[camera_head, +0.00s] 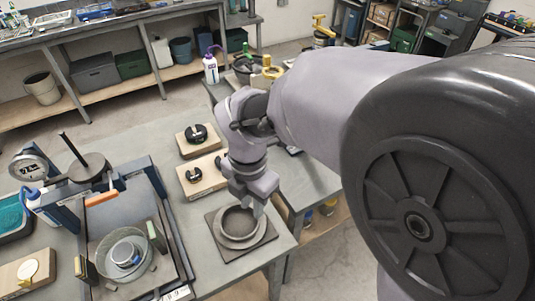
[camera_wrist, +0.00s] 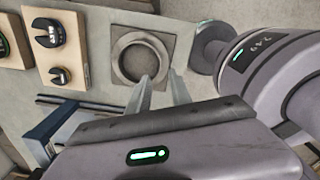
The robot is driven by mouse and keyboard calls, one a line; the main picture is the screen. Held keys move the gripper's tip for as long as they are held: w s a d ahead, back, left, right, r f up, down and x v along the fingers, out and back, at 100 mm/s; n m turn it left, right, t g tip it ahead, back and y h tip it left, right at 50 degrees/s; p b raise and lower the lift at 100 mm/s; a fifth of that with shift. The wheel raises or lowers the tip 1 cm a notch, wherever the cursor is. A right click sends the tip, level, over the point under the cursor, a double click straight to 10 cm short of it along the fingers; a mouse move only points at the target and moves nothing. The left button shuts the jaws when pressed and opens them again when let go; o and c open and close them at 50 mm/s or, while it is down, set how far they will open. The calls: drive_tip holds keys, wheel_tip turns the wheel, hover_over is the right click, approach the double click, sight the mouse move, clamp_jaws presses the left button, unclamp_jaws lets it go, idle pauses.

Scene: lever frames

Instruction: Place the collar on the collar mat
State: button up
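The collar (camera_head: 228,237) is a grey ring lying flat on the dark square collar mat (camera_head: 222,254) at the table's near right corner. In the wrist view the collar (camera_wrist: 121,64) sits within the edges of the mat (camera_wrist: 119,98). My gripper (camera_head: 257,211) is above the collar's right side, pointing down. In the wrist view my gripper (camera_wrist: 161,76) shows two fingers apart with a gap between them, at the collar's rim. Whether either finger touches the rim cannot be told. Part of the rim is hidden behind the fingers.
Two wooden boards with black clamp-like parts (camera_head: 198,134) lie behind the mat. A press frame (camera_head: 165,205) with a pale round vessel (camera_head: 108,242) stands to the left. The table ends just right of the mat. A shelf bench (camera_head: 125,60) runs along the back wall.

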drive_tip(key=s+d+r+m+t+y, duration=0.1)
drive_tip(key=s+d+r+m+t, duration=0.2)
drive_tip(key=m, duration=1.3)
drive_tip(key=s+d+r+m+t+y, duration=0.1)
drive_tip(key=s+d+r+m+t, duration=0.1)
drive_tip(key=s+d+r+m, duration=0.5)
drive_tip(key=d+r+m, duration=0.1)
drive_tip(key=d+m, duration=0.4)
drive_tip(key=m, duration=0.5)
drive_tip(key=shift+r+t, duration=0.2)
drive_tip(key=shift+t, duration=0.2)
